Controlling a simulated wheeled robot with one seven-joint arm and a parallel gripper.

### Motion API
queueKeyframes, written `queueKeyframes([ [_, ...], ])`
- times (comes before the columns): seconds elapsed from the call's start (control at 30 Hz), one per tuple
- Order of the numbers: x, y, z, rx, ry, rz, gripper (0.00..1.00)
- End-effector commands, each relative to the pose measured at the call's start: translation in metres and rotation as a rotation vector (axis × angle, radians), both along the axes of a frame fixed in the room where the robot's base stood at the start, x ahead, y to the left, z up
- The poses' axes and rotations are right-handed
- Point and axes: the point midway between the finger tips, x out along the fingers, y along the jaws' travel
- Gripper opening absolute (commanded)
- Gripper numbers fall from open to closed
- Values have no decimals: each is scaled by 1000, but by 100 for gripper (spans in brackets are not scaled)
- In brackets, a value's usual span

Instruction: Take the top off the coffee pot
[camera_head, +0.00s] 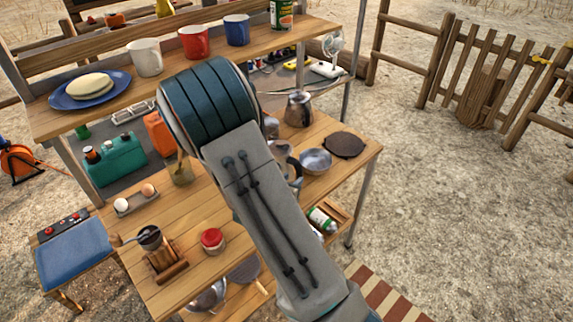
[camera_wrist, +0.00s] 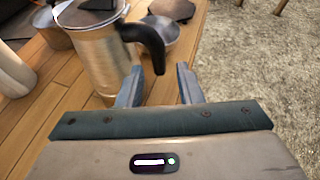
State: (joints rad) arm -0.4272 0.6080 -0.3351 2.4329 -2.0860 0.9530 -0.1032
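The coffee pot (camera_wrist: 108,62) is a metal pot with a black curved handle (camera_wrist: 150,45), standing upright on the wooden table in the wrist view. Its top (camera_wrist: 92,8) appears to be on and is cut off by the frame's upper edge. In the head view my arm hides most of the pot; part of its metal body and dark handle (camera_head: 296,177) show beside the arm. My gripper (camera_wrist: 159,86) is open, with nothing visible between its fingers. The left finger is close to the pot's side, below the handle; I cannot tell whether they touch. The head view hides my gripper.
A metal bowl (camera_head: 316,160), a dark round pan (camera_head: 344,145) and a metal kettle (camera_head: 299,108) stand behind the pot. A pale cylinder (camera_wrist: 12,72) stands to its left. A shelf with mugs (camera_head: 195,42) runs above the back. Open ground lies right of the table.

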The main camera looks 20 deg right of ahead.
Motion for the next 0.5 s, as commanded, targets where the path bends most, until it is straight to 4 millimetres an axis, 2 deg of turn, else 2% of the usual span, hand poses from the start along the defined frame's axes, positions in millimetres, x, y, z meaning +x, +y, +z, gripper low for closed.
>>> queueKeyframes([
  [0.1,9,-11,-5,1,0,-2,33],
  [0.37,18,-20,-10,1,-1,-1,33],
  [0.5,29,-32,-15,-1,0,-2,33],
])
